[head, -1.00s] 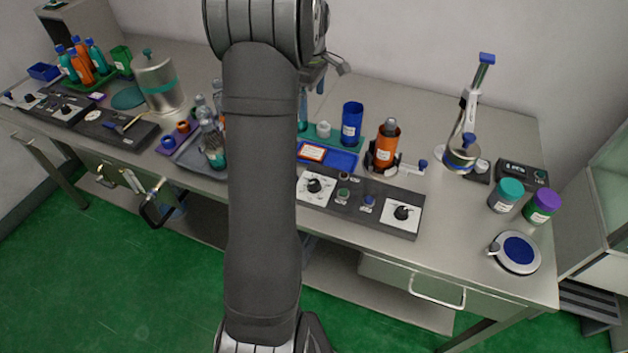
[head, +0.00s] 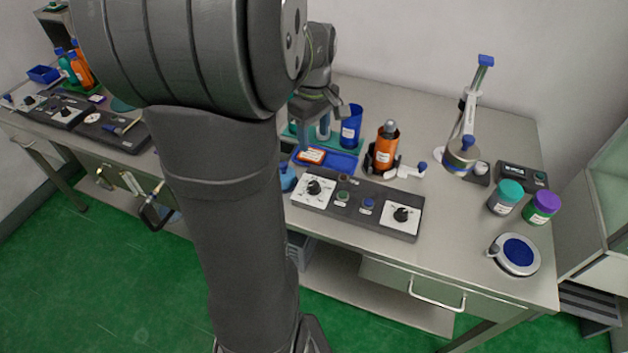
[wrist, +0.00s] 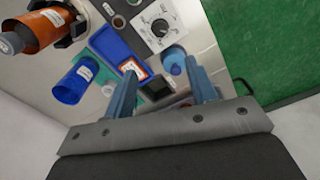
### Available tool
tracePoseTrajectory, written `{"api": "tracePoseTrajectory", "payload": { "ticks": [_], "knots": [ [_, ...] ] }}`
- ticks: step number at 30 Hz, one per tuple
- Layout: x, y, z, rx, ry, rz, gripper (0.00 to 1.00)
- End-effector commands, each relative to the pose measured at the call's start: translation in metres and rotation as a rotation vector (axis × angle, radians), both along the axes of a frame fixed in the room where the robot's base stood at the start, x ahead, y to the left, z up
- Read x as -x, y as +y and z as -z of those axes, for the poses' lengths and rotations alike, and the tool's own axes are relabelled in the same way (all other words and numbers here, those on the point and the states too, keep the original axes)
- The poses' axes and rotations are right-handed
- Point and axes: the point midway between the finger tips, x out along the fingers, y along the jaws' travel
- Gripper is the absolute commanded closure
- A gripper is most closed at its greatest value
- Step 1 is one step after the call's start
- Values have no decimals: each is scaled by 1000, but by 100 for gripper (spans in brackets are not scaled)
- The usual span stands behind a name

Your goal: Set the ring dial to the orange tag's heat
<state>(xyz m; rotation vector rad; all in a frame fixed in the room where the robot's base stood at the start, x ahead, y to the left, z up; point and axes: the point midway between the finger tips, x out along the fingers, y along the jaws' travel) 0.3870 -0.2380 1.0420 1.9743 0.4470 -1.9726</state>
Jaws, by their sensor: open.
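An orange-bordered tag (head: 311,155) lies in a blue tray (head: 343,163); the wrist view shows the tag (wrist: 132,68) too, its writing too small to read. A dark control panel (head: 345,205) carries a left dial (head: 314,187) and a right dial (head: 402,214), each a black knob on a white scale plate. I cannot tell which is the ring dial, nor read the settings. The wrist view shows one dial (wrist: 160,27) beyond my fingertips. My gripper (wrist: 162,85) is open and empty, above the tray area. In the head view it is partly hidden by my arm.
A blue cup (head: 351,127) and an orange bottle (head: 386,148) in a clamp stand behind the panel. A blue-topped object (wrist: 173,60) lies near my right finger. A stand (head: 470,105), jars (head: 506,197) and a round blue pad (head: 519,251) are at right.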

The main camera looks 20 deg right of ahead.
Motion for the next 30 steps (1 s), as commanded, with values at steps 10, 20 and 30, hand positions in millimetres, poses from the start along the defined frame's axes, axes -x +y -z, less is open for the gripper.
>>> {"api": "tracePoseTrajectory", "payload": {
  "ticks": [10,20,30],
  "knots": [
    [1,0,66,-5,7,-1,48],
    [0,0,135,-3,5,-2,48],
    [-1,0,168,0,1,-2,48]
  ]
}}
